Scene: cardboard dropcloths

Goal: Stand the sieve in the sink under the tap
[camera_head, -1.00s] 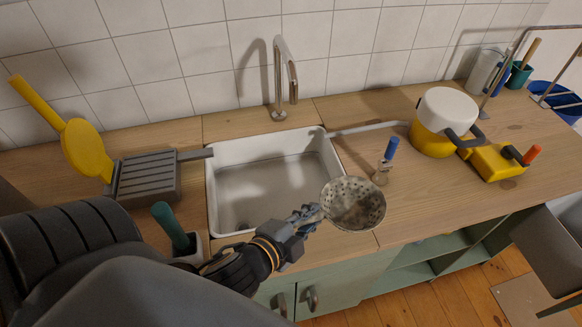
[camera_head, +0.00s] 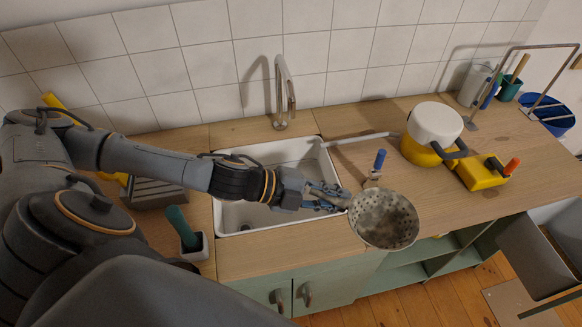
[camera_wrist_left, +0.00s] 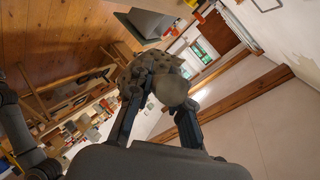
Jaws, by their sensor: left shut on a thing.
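The sieve (camera_head: 384,219) is a grey perforated bowl. My left gripper (camera_head: 338,198) is shut on its left side and holds it above the counter's front edge, to the right of the sink. The sieve also shows in the left wrist view (camera_wrist_left: 148,64), between the fingers. The white sink (camera_head: 240,222) is set in the wooden counter, and my left arm crosses over it and hides much of its inside. The metal tap (camera_head: 284,88) stands behind the sink with its spout over the back of the basin. My right gripper is not in view.
A small tool with a blue handle (camera_head: 379,160) stands behind the sieve. A yellow and white pot (camera_head: 436,123) and a yellow box (camera_head: 478,174) stand further right. A green-handled brush (camera_head: 181,226) is in a holder left of the sink. An open grey bin (camera_head: 541,262) is at lower right.

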